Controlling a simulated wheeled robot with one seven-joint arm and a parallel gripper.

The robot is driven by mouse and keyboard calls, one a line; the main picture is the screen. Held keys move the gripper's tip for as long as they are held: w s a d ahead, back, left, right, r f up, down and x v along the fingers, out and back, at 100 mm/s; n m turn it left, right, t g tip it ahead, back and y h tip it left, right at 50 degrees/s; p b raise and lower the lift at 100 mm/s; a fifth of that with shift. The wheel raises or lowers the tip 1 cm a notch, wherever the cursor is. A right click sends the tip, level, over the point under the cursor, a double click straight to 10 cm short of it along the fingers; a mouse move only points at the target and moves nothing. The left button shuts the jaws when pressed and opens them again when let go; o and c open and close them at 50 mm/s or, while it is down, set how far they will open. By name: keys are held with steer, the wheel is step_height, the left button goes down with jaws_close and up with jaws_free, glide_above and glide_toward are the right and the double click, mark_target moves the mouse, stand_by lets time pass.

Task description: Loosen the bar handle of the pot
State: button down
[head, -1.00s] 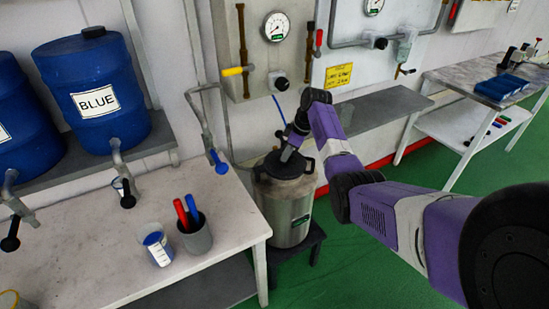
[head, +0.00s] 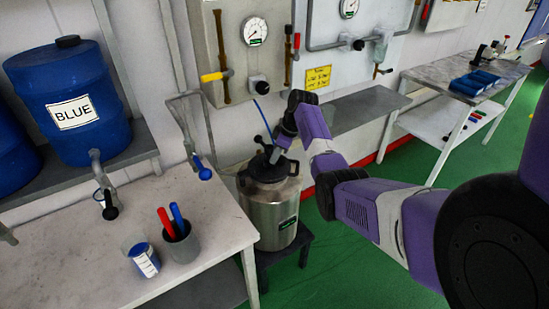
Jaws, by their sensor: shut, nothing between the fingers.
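The pot (head: 277,213) is a steel cylinder with a dark lid (head: 266,168) and a green label, standing on a low dark stand. The bar handle on top of the lid is small and partly hidden behind my gripper. A dark knobbed rod (head: 262,143) shows just left of my gripper; I cannot tell whether it is part of the handle. My gripper (head: 277,154) is shut and empty, pointing down just above the lid. I cannot tell whether its fingertips touch the handle.
A white table (head: 75,258) stands left of the pot, holding a beaker (head: 144,262) and a grey cup (head: 182,245) with red and blue sticks. A blue barrel (head: 70,100) sits on a shelf behind. A grey bench (head: 360,108) lies right. Green floor is free at the front right.

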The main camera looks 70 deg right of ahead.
steer(key=shift+s+d+f, duration=0.1)
steer(key=shift+s+d, duration=0.05)
steer(key=shift+s, duration=0.2)
steer(key=w+a+r+p, duration=0.1)
steer(key=w+a+p, duration=0.1)
steer(key=w+a, duration=0.15)
step_height(320, 180, up, 9)
steer(key=s+d+b, duration=0.2)
steer(key=d, duration=0.1)
steer(key=shift+s+r, duration=0.15)
steer(key=shift+s, duration=0.1)
